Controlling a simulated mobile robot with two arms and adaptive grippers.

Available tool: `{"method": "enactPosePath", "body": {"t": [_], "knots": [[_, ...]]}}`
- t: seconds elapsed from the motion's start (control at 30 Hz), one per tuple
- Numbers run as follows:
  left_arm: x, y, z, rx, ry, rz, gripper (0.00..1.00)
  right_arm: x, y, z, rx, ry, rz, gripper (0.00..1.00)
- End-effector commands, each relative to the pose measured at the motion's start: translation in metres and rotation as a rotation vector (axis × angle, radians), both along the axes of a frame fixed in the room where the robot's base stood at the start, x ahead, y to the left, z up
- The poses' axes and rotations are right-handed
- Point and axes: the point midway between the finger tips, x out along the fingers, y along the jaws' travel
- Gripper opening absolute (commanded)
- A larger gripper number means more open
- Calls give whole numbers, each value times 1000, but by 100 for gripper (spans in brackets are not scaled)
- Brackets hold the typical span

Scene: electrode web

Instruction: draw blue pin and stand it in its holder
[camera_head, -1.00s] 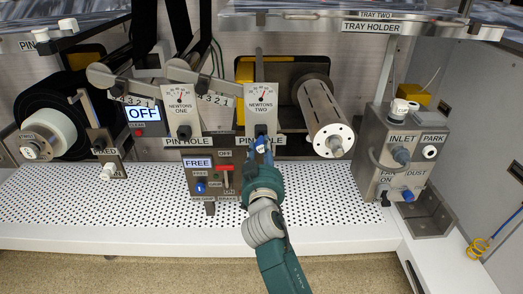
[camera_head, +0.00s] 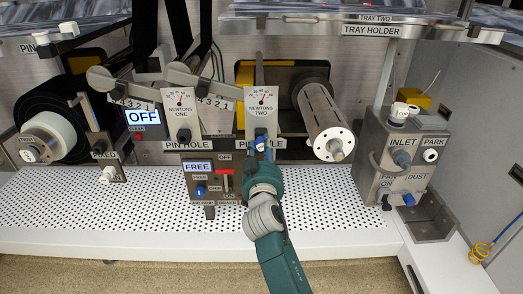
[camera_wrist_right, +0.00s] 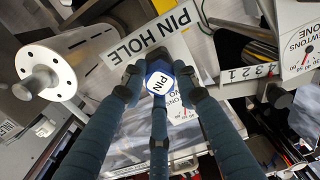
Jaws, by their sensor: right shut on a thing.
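The blue pin (camera_head: 262,143) is at the PIN HOLE plate under the Newtons two dial. In the right wrist view its blue hexagonal head with a white PIN label (camera_wrist_right: 158,84) faces the camera. My right gripper (camera_head: 261,153) has its fingers closed around this head; the fingertips also show in the right wrist view (camera_wrist_right: 160,82). The pin's shaft is hidden, so I cannot tell how deep it sits. A white PIN HOLE label (camera_wrist_right: 152,34) lies right behind the head. I cannot make out the pin's holder for certain. My left gripper is not in view.
The Newtons two gauge (camera_head: 262,105) stands just above my right gripper. A slotted metal roller (camera_head: 327,125) juts out at its right, and a control box (camera_head: 208,180) stands at its left. The perforated white deck (camera_head: 330,200) is largely bare.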

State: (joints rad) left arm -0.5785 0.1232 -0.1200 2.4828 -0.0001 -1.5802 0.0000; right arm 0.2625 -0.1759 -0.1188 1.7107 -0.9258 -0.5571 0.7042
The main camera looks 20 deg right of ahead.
Motion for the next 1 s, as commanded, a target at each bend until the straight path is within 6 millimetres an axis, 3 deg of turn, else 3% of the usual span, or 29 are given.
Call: {"method": "enactPosePath", "body": {"t": [0.57,0.6,0.7,1.0], "knots": [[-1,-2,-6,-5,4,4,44,14,-4,0,0,0,-1,0],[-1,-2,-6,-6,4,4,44,14,-4,0,0,0,-1,32],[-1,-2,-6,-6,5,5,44,14,-4,0,0,0,-1,51],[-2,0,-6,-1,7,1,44,13,-4,0,1,1,0,52]]}}
